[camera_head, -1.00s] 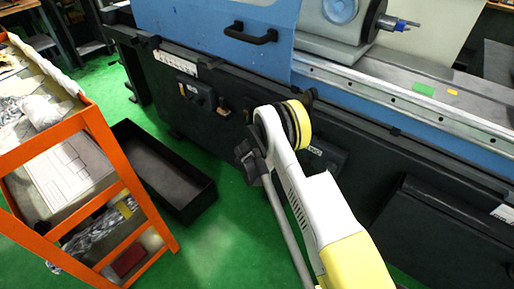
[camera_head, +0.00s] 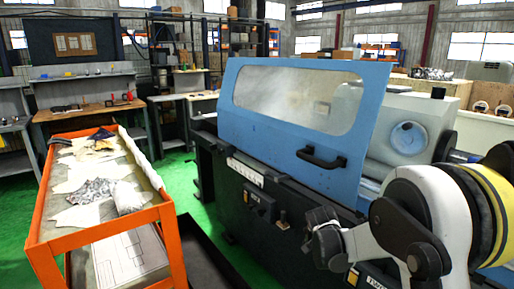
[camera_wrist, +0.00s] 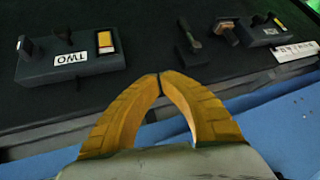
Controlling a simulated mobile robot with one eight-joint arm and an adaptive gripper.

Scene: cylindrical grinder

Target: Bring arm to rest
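My arm, white with black and yellow bands, fills the lower right of the head view, in front of the grinder. It is bent, with a dark joint toward its left end. My gripper (camera_wrist: 160,78) shows in the wrist view as two yellow fingers whose tips meet, with nothing held between them. It is in front of the grinder's dark front panel, which bears a control box (camera_wrist: 70,66) labelled "TWO" that appears upside down. The fingers cannot be made out clearly in the head view.
The grinder's blue cover (camera_head: 290,105) with a black handle stands behind my arm. An orange cart (camera_head: 170,240) with papers and cloths is at the left, beside a dark floor tray (camera_head: 205,255). Green floor shows beyond. Benches (camera_head: 85,112) stand at the back.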

